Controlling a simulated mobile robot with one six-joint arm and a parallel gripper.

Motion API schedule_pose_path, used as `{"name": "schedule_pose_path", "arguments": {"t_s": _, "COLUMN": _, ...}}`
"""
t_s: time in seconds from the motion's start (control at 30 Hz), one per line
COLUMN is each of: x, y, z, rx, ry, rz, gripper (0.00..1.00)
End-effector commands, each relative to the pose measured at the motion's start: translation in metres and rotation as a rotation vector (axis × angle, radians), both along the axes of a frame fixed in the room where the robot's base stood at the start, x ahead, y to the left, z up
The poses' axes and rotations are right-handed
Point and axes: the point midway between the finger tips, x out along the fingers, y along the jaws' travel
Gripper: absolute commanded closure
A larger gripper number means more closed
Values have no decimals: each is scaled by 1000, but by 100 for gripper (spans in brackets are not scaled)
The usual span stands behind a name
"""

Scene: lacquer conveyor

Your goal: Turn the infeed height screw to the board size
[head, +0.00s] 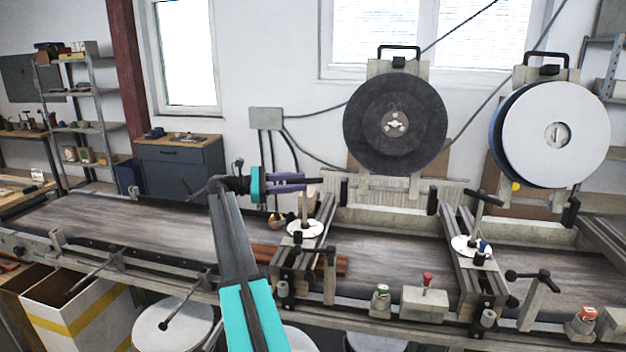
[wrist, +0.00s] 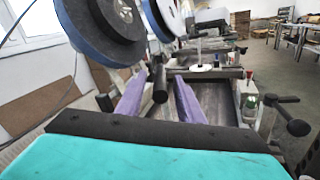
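The infeed height screw (head: 305,208) stands upright on the first cross frame of the conveyor, with a round white dial (head: 305,229) at its foot. Its dark crossbar handle (head: 314,181) is at the top, and in the wrist view the handle (wrist: 158,82) points towards the camera. My gripper (head: 304,182) reaches it from the left with purple fingers. In the wrist view the gripper (wrist: 160,84) is open, one finger on each side of the handle, with gaps seeming to show. The dial's markings are too small to read.
A second screw with a white dial (head: 472,246) and tilted black handle (head: 483,197) stands to the right. Large discs, one black (head: 395,123) and one white (head: 556,134), rise behind the conveyor. Reddish-brown boards (head: 333,262) lie on the belt (head: 130,223) by the first frame.

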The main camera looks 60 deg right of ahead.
Motion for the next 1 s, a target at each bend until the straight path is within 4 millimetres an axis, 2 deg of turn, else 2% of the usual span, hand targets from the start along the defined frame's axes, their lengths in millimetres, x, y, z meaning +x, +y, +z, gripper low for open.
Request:
{"name": "schedule_pose_path", "arguments": {"t_s": 0.2, "x": -25, "y": -19, "z": 1, "rx": 0, "ry": 0, "rz": 0, "gripper": 66}}
{"name": "schedule_pose_path", "arguments": {"t_s": 0.4, "x": -40, "y": -32, "z": 1, "rx": 0, "ry": -1, "rz": 0, "gripper": 66}}
{"name": "schedule_pose_path", "arguments": {"t_s": 0.83, "x": -44, "y": -37, "z": 0, "rx": -1, "ry": -1, "rz": 3, "gripper": 66}}
{"name": "schedule_pose_path", "arguments": {"t_s": 0.87, "x": -44, "y": -37, "z": 0, "rx": -1, "ry": -1, "rz": 3, "gripper": 68}}
{"name": "schedule_pose_path", "arguments": {"t_s": 1.0, "x": -44, "y": -36, "z": 0, "rx": -1, "ry": -1, "rz": 3, "gripper": 91}}
